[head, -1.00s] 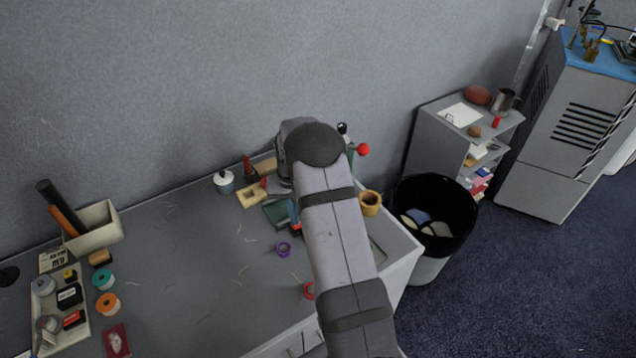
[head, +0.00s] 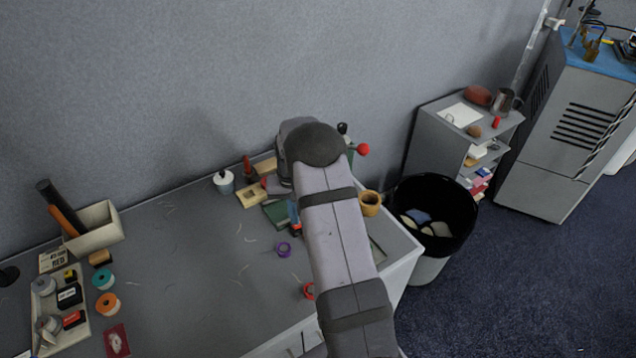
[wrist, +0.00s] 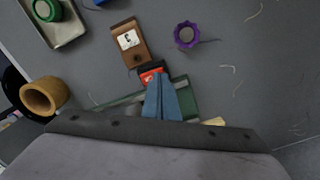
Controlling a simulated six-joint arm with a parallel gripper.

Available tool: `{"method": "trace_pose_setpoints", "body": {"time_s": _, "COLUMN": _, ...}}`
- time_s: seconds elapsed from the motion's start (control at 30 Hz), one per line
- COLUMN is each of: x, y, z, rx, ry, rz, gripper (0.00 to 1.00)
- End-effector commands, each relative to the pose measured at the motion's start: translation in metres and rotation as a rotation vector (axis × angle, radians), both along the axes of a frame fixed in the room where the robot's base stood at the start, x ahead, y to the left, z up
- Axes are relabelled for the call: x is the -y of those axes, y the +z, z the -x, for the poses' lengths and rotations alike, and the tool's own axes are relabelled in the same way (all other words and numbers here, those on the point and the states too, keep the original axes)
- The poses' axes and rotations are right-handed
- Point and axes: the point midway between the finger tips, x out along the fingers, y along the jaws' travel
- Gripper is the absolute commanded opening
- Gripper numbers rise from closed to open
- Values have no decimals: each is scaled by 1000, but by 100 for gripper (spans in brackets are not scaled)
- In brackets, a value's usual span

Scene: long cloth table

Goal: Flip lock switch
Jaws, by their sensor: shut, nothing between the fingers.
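My gripper (wrist: 160,84) shows in the wrist view as two blue fingers held together, with nothing between them. The fingertips overlap a small red and black block (wrist: 151,72) in the picture; I cannot tell if they touch it. A green board (wrist: 188,95) lies under and beside the fingers. I cannot tell for certain which part is the lock switch. In the head view my arm hides most of this spot; the red and black block (head: 297,230) shows at its left edge.
A lever with a red ball (head: 362,149) rises behind the arm. A black bin (head: 436,212) stands beyond the table's right end. The table's middle is mostly clear.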

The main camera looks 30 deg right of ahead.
Motion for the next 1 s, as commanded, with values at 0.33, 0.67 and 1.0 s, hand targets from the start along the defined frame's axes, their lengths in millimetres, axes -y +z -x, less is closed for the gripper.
{"method": "trace_pose_setpoints", "body": {"time_s": 0.33, "x": 0, "y": -4, "z": 0, "rx": 0, "ry": 0, "rz": 0, "gripper": 0}}
{"method": "trace_pose_setpoints", "body": {"time_s": 0.67, "x": 0, "y": -9, "z": 0, "rx": 0, "ry": 0, "rz": 0, "gripper": 0}}
{"method": "trace_pose_setpoints", "body": {"time_s": 1.0, "x": 0, "y": -13, "z": 0, "rx": 0, "ry": 0, "rz": 0, "gripper": 0}}
